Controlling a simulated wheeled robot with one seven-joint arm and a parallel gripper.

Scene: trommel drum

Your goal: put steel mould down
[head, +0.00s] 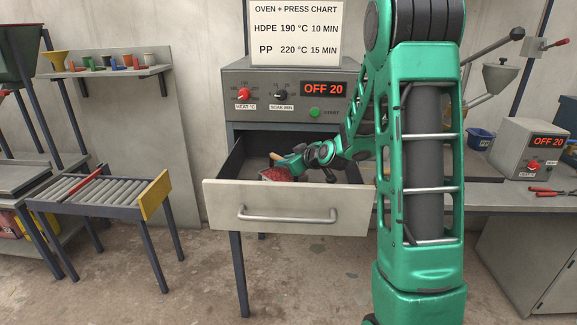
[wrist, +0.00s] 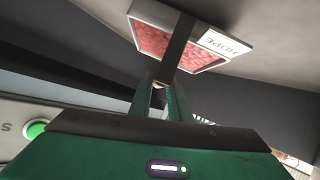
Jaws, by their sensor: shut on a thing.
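The steel mould (head: 277,175) shows partly at the open oven drawer (head: 285,203), just behind its front panel. In the wrist view the mould is a shallow light frame filled with red granules, with a dark handle bar (wrist: 178,48) and a white HDPE label (wrist: 222,44). My gripper (head: 284,162) is shut on the mould's handle; its fingers (wrist: 159,88) show at the handle's end in the wrist view. The drawer front hides the mould's underside, so I cannot tell whether it touches the drawer floor.
The oven (head: 290,95) reads OFF 20 above the drawer, with a green START button (head: 315,113). A roller table (head: 100,190) stands left. A bench with a second control box (head: 528,148) and red pliers (head: 550,191) is at right.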

